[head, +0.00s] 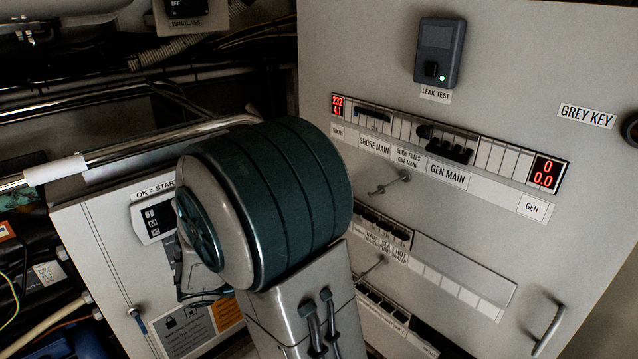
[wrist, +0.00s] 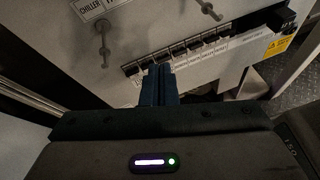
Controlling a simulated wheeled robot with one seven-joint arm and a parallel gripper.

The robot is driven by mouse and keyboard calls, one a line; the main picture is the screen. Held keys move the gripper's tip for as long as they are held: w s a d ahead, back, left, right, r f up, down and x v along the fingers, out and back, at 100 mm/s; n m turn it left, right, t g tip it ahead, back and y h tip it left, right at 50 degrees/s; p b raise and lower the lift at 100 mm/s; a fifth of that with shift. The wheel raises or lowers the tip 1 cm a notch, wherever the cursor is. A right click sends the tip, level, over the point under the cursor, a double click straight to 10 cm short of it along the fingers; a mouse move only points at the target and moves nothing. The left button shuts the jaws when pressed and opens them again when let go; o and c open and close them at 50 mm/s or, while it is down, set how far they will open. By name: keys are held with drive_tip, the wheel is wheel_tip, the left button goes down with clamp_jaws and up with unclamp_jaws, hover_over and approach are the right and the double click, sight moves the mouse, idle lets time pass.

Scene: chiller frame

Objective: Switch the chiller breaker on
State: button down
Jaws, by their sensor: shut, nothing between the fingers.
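In the wrist view my gripper (wrist: 158,84) is shut and empty. Its dark blue fingertips point at a row of black breakers (wrist: 190,46) on the pale panel, near the left part of the row. I cannot tell whether the tips touch a breaker. The small print under the row is too blurred to read, so I cannot tell which breaker is the chiller's or how its lever stands. A white label starting "CHILLER" (wrist: 94,8) is at the top left. In the head view my arm hides the gripper.
In the head view the grey panel carries a top breaker row (head: 448,143) with red displays and lower breaker rows (head: 382,224). Small metal toggles (head: 390,183) and a handle (head: 548,326) stick out. A metal rail (head: 140,150) runs at left. The wrist view shows a yellow label (wrist: 278,45).

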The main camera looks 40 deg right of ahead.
drive_tip(key=w+r+n+t+h+p, duration=0.2)
drive_tip(key=w+r+n+p, duration=0.1)
drive_tip(key=r, duration=0.4)
drive_tip(key=shift+w+d+n+t+h+p, duration=0.35)
drive_tip(key=shift+w+n, duration=0.35)
drive_tip(key=shift+w, duration=0.45)
drive_tip(key=d, duration=0.3)
drive_tip(key=d+f, duration=0.1)
drive_tip(key=d, duration=0.5)
drive_tip(key=shift+w+d+f+p, duration=0.2)
drive_tip(key=shift+w+d+p, duration=0.15)
drive_tip(key=shift+d+p, duration=0.05)
drive_tip(key=shift+w+r+p, duration=0.15)
drive_tip(key=shift+r+p, duration=0.05)
drive_tip(key=shift+p, duration=0.25)
